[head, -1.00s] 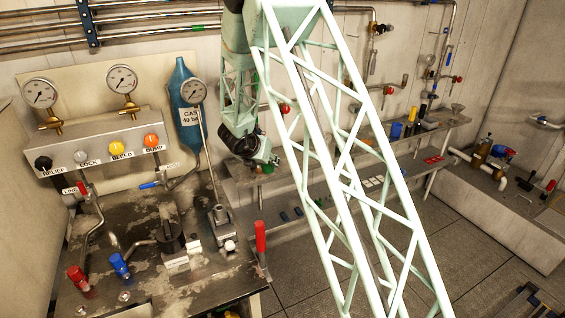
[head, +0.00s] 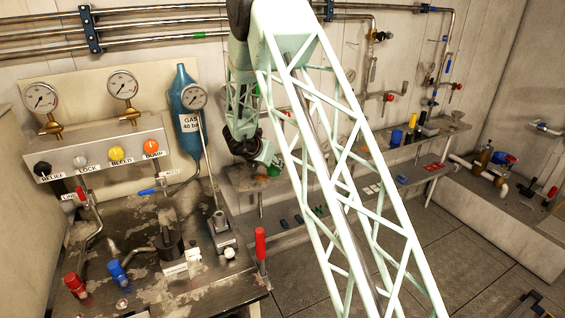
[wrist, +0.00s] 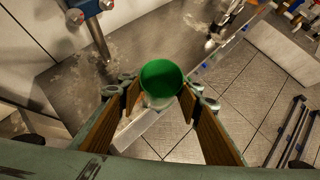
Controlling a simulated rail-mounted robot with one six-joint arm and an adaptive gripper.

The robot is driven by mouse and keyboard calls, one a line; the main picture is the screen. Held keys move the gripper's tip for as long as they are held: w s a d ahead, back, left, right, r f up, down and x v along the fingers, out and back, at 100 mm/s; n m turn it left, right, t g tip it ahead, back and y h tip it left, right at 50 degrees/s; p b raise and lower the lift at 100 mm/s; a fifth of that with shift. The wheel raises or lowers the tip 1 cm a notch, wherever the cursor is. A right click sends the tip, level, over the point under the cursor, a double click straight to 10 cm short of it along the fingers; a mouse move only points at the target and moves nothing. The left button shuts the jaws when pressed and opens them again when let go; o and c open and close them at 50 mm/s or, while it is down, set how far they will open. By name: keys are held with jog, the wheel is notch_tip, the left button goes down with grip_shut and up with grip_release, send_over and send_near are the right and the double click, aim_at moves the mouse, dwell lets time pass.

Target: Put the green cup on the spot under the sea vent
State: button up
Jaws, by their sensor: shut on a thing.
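The green cup (wrist: 161,78) is between the two wooden-faced fingers of my gripper (wrist: 160,96) in the wrist view. My gripper is shut on it, and its open rim faces the camera. The cup is over or in front of a worn metal shelf, and I cannot tell how high it is. In the head view a bit of the green cup (head: 274,169) shows by my gripper (head: 268,160), partly behind my lattice arm. A pipe with a blue bracket and red knobs (wrist: 90,10) comes down near the shelf in the wrist view. I cannot tell which fitting is the sea vent.
The wall shelf (head: 248,182) runs along the back wall. A blue cup (head: 396,138) and a yellow cylinder (head: 412,120) stand further right. Pipes with valves hang above. A workbench (head: 150,215) with gauges, valves and a gas bottle (head: 187,110) is at left.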

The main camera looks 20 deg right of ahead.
jog(key=w+d, duration=0.3)
jog(key=w, duration=0.1)
jog(key=w+d+f, duration=0.1)
jog(key=w+d, duration=0.6)
jog(key=shift+w+f, duration=0.25)
jog(key=shift+w, duration=0.05)
jog(key=shift+f+b, duration=0.4)
jog(key=shift+f, duration=1.35)
jog(key=shift+f, duration=0.1)
jog(key=o, duration=0.6)
jog(key=shift+o, duration=0.7)
